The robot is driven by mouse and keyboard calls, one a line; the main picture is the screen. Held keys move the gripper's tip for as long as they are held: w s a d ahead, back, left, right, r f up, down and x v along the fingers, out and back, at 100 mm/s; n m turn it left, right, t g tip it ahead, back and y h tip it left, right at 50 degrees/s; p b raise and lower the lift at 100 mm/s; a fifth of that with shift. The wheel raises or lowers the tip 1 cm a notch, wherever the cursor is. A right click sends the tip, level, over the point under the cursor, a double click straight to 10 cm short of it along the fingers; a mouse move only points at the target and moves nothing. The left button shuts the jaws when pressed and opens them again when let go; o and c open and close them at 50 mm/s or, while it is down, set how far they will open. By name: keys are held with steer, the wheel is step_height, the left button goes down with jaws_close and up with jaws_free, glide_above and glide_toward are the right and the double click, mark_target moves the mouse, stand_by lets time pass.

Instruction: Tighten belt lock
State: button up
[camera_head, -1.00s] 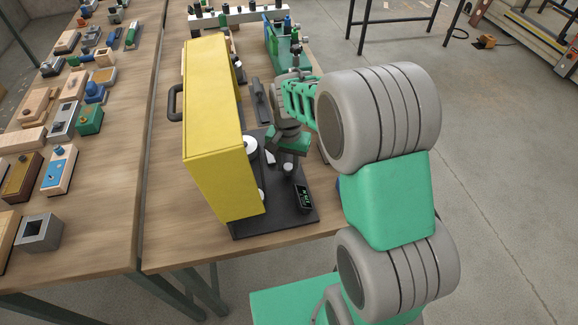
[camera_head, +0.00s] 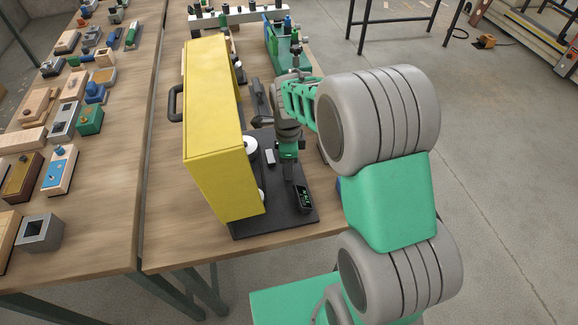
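The machine with the tall yellow cover (camera_head: 213,130) stands on a dark base plate (camera_head: 262,226) on the right-hand table. White round pulleys (camera_head: 251,148) show partly at the cover's right side. A small grey block (camera_head: 271,157) sits on the plate beside them. My gripper (camera_head: 290,176) points down over the plate, right of the pulleys and just behind the small black display box (camera_head: 304,198). Its fingertips are small and dark here, so I cannot tell whether they are open or hold anything. I cannot make out the belt lock.
Several small wooden, metal and coloured fixtures (camera_head: 90,120) fill the left table. A green and blue device (camera_head: 275,45) and a white rack (camera_head: 225,18) stand behind the machine. The table's front edge by the yellow cover is clear.

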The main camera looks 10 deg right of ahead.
steer(key=shift+o, duration=0.9)
step_height(320, 180, up, 7)
steer(key=p, duration=0.5)
steer(key=shift+r, duration=0.15)
